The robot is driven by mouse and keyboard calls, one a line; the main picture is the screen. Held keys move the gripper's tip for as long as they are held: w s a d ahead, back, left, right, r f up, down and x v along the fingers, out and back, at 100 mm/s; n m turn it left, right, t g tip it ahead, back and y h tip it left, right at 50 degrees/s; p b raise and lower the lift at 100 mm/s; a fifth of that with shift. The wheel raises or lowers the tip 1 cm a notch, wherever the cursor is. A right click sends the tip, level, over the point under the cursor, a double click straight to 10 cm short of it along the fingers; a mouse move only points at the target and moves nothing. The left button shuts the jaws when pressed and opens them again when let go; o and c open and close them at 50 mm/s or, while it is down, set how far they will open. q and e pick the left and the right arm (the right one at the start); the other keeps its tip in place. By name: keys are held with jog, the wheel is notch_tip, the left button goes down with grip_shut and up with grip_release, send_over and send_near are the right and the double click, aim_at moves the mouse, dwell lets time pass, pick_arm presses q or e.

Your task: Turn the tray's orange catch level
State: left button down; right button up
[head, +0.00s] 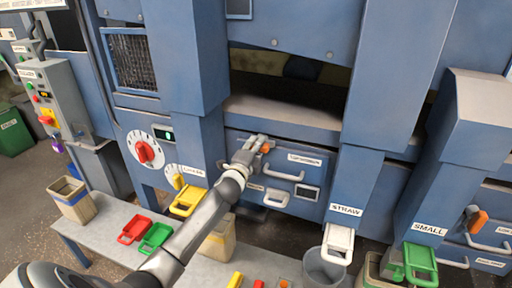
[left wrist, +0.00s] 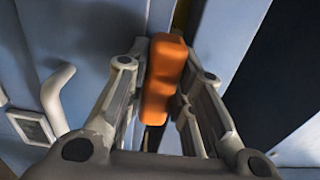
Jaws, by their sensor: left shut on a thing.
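The tray (head: 318,172) is a blue drawer front with a white label, a pale handle (head: 285,176) and a small display. Its orange catch (head: 266,149) is at the upper left of the tray front, mostly covered by my gripper in the head view. My left gripper (head: 257,147) reaches it from the lower left. In the left wrist view the orange catch (left wrist: 162,75) is a block between my two fingers, and they are shut on it. Its long side runs up and down in that view; its true tilt is hard to tell. My right gripper is not in view.
A similar orange catch (head: 479,220) sits at the far right by other drawers. A grey table (head: 205,268) below holds red and green scoops. White STRAW (head: 338,243) and green SMALL (head: 420,262) chute ends hang over bins. A red dial (head: 145,152) is left of the arm.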

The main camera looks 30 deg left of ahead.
pick_arm(q)
jog(key=shift+n, duration=0.3)
jog(key=c, duration=1.2)
grip_release()
jog(key=shift+c, duration=0.2)
jog(key=v, duration=1.2)
